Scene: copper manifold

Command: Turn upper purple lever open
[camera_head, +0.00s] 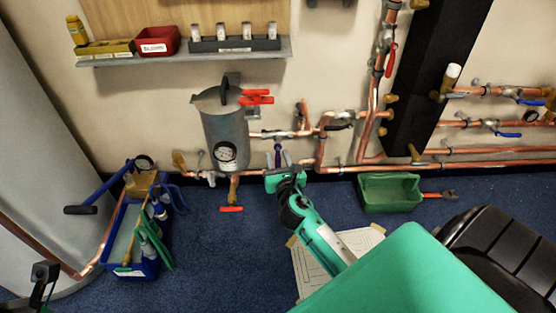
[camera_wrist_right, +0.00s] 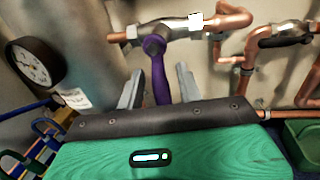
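The purple lever (camera_wrist_right: 158,75) hangs down, roughly at right angles to its pipe, from a valve body (camera_wrist_right: 165,30) on a copper pipe in the right wrist view. In the head view the lever (camera_head: 278,153) is small, just above my right gripper (camera_head: 278,160). My right gripper's two grey fingers (camera_wrist_right: 158,88) stand apart, one on each side of the lever. A gap shows between the lever and each finger. The lever's lower end is hidden behind the gripper's dark front edge.
A grey tank (camera_head: 226,125) with a round gauge (camera_wrist_right: 34,64) stands left of the lever. Copper pipes (camera_head: 350,168) run along the wall to the right. A green bin (camera_head: 390,193) and a blue tool crate (camera_head: 125,238) sit on the floor. A shelf (camera_head: 185,58) is above.

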